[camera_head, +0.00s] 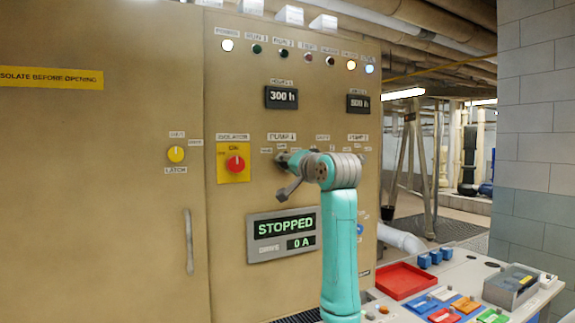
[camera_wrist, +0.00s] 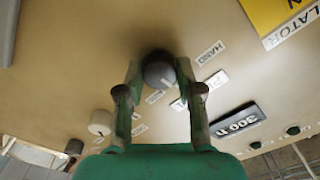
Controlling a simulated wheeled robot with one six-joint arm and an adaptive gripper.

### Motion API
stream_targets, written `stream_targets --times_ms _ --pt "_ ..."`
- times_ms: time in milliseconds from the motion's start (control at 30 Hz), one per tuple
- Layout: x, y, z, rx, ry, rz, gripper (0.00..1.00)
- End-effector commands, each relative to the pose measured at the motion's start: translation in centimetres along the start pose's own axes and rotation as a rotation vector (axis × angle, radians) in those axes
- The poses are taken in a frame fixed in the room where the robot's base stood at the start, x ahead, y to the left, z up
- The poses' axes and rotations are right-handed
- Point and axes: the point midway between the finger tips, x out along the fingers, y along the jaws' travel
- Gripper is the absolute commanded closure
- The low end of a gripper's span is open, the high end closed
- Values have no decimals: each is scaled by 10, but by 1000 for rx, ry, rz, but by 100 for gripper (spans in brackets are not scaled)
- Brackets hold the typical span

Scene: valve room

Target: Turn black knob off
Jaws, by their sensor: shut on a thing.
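The black knob (camera_wrist: 158,73) is on the panel in the wrist view, under the PUMP 1 label (camera_head: 282,137). My gripper (camera_wrist: 159,66) is shut on it, with one finger on each side. A HAND label (camera_wrist: 211,53) is beside the knob in the wrist view. In the head view my gripper (camera_head: 284,160) is at the panel and hides the knob. The display (camera_head: 286,232) below reads STOPPED and 0 A.
A red isolator knob (camera_head: 235,164) on a yellow plate is left of my gripper. A pale knob (camera_wrist: 100,122) and a dark knob (camera_wrist: 74,146) are nearby in the wrist view. A bench with a red tray (camera_head: 404,280) stands at lower right.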

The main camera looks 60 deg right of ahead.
Motion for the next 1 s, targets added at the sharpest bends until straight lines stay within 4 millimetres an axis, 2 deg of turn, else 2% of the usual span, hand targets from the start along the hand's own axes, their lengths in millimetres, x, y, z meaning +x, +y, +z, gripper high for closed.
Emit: stream_targets --times_ms 133,167,233,267,667,767,1000 --pt "0 0 0 0 0 -1 98" --pt "0 0 0 0 0 -1 59" --pt "0 0 0 0 0 -1 41" --pt "0 0 0 0 0 -1 38" --pt "-6 0 0 -1 1 0 38" --pt "-19 0 -1 -1 2 -1 38" --pt "-66 0 -1 -2 3 -1 38"
